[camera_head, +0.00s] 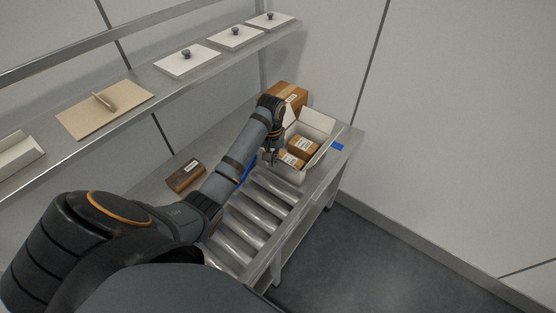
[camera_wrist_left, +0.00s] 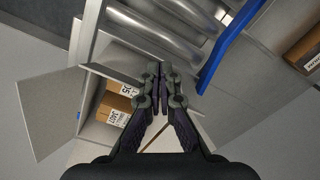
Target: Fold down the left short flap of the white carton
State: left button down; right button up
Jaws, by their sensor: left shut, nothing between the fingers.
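The white carton (camera_head: 293,177) stands open at the far end of the bench, with brown labelled boxes (camera_head: 303,146) inside. Its back flap (camera_head: 318,121) stands up. In the left wrist view the carton's flaps are spread, with one large flap (camera_wrist_left: 45,115) out to the left and another (camera_wrist_left: 112,76) along the top edge. My left gripper (camera_head: 268,158) is at the carton's left side, shut and empty; in the left wrist view its fingertips (camera_wrist_left: 158,76) are together beside the opening. The gripper and arm partly hide the carton's left side, so contact with a flap cannot be told. My right gripper is not in view.
Metal rollers (camera_head: 245,222) run in front of the carton. A brown box (camera_head: 290,92) stands behind it, and a brown block (camera_head: 186,174) lies to the left. A blue patch (camera_head: 337,146) is right of the carton. A shelf (camera_head: 150,78) with lids runs above.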

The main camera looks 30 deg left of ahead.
pick_arm(q)
jog(key=shift+w, duration=0.1)
jog(key=shift+w+d+r+b, duration=0.1)
jog(key=shift+w+b, duration=0.15)
jog(key=shift+w, duration=0.9)
jog(key=shift+w+d+r+b, duration=0.1)
jog(key=shift+w+b, duration=0.15)
jog(key=shift+w, duration=0.9)
jog(key=shift+w+d+b, duration=0.1)
jog(key=shift+w+b, duration=0.3)
jog(key=shift+w, duration=0.85)
jog(key=shift+w+b, duration=0.75)
jog(key=shift+w, duration=0.4)
